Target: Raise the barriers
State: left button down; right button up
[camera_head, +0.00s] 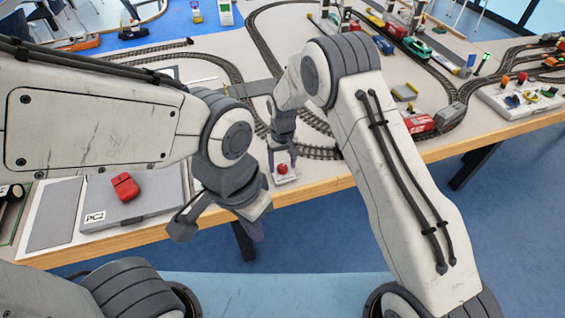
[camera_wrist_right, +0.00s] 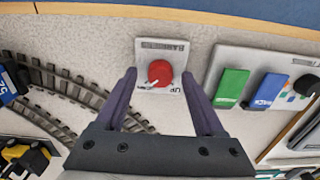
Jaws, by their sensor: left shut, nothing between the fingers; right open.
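The barriers control is a small white plate (camera_wrist_right: 160,47) marked BARRIERS and UP, with a red round knob (camera_wrist_right: 160,72). A white pointer mark shows at the knob's lower left in the right wrist view. In the head view the red knob (camera_head: 282,168) sits near the table's front edge. My right gripper (camera_wrist_right: 160,82) is open, its fingers pointing down on either side of the knob; I cannot tell whether they touch it. My left gripper (camera_head: 254,234) is shut and empty, in front of the table edge. I cannot make out the barriers themselves.
A grey PC2 box (camera_head: 150,200) with a red object (camera_head: 125,187) stands at the left. Curved train tracks (camera_head: 320,153) run close by. A control panel (camera_head: 520,98) lies at the right.

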jog(key=shift+f, duration=0.2)
jog(key=shift+c, duration=0.3)
grip_shut()
